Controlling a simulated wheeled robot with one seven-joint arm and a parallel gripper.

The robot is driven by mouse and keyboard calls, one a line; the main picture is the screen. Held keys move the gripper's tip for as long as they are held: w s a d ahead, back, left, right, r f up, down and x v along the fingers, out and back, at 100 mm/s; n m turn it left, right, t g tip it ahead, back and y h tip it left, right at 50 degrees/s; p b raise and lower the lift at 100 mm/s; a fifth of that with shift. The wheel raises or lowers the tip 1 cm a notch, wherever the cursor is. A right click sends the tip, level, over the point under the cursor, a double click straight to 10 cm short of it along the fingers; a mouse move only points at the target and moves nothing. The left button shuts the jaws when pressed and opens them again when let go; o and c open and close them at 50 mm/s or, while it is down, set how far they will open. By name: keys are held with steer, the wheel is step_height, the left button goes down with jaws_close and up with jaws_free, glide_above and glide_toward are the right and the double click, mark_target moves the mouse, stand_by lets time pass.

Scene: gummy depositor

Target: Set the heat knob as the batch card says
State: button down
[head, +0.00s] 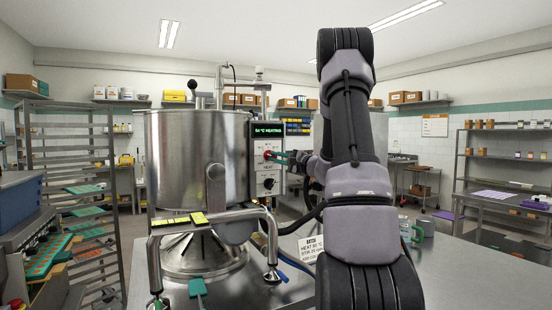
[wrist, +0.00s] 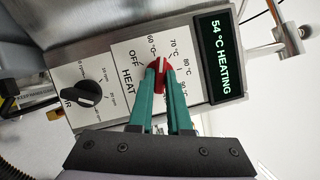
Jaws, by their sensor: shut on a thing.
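The red heat knob (wrist: 161,64) sits on the white HEAT dial plate (wrist: 122,54), marked OFF, 60, 70, 80 and 90 °C. Its white line points between the 60 and 70 marks in the wrist view. My gripper (wrist: 162,74) has its green fingers shut on the knob, one on each side. In the head view my gripper (head: 274,155) reaches the knob from the right. The display (wrist: 221,57) reads 54 °C HEATING. The batch card (head: 311,247) lies on the counter and mentions HEAT, but its number is too small to read surely.
A black stir knob (wrist: 82,93) is beside the heat dial on the same panel. The steel kettle (head: 195,160) stands left of the panel, with a bent metal pipe (head: 215,216) before it. A mug (head: 424,226) stands on the counter at right.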

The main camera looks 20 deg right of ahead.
steer(key=m, duration=0.1)
steer(key=m+t, duration=0.1)
steer(key=m, duration=0.2)
steer(key=shift+f+t+h, duration=0.25)
steer(key=shift+t+h, duration=0.05)
steer(key=m+t+h, duration=0.1)
steer(key=m+h, duration=0.1)
steer(key=m, duration=0.2)
steer(key=m+t+h, duration=0.1)
steer(key=m+h, duration=0.1)
steer(key=m, duration=0.3)
steer(key=m+t+h, duration=0.1)
steer(key=m, duration=0.4)
steer(key=shift+a+f+h, duration=0.2)
steer(key=shift+a+h, duration=0.2)
steer(key=shift+m, duration=0.4)
steer(key=c, duration=0.9)
jaws_free()
steer(key=shift+o, duration=0.2)
steer(key=shift+r, duration=0.1)
steer(key=shift+s, duration=0.1)
